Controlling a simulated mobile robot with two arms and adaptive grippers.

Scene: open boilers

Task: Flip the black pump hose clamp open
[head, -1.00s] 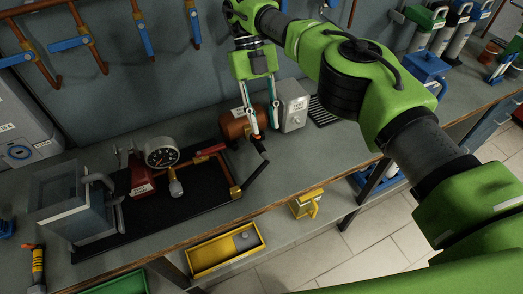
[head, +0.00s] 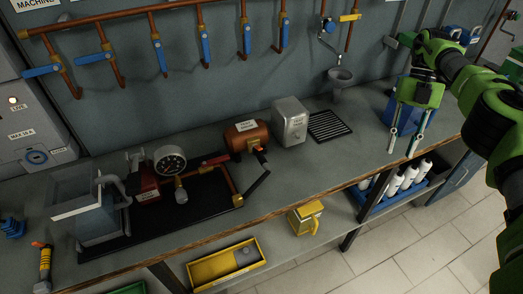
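The pump assembly sits on a black base plate (head: 205,208) on the workbench, with a round gauge (head: 170,160), a red block (head: 146,188) and a brass pipe (head: 229,180). A black lever (head: 255,184) slants up and right from the pipe's front end. I cannot tell for certain which black part is the hose clamp or whether it is open. A copper cylinder (head: 241,137) with a small orange and black piece (head: 260,151) stands behind the lever. My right gripper (head: 403,146) is open and empty at the right, fingers down, well apart from the pump. My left gripper is out of view.
A metal box (head: 290,121), black grate (head: 328,125) and grey funnel (head: 341,76) stand right of the pump. A clear tank (head: 88,212) is at its left. Below are a yellow tray (head: 201,275) and blue crate (head: 371,202). Bench between grate and gripper is clear.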

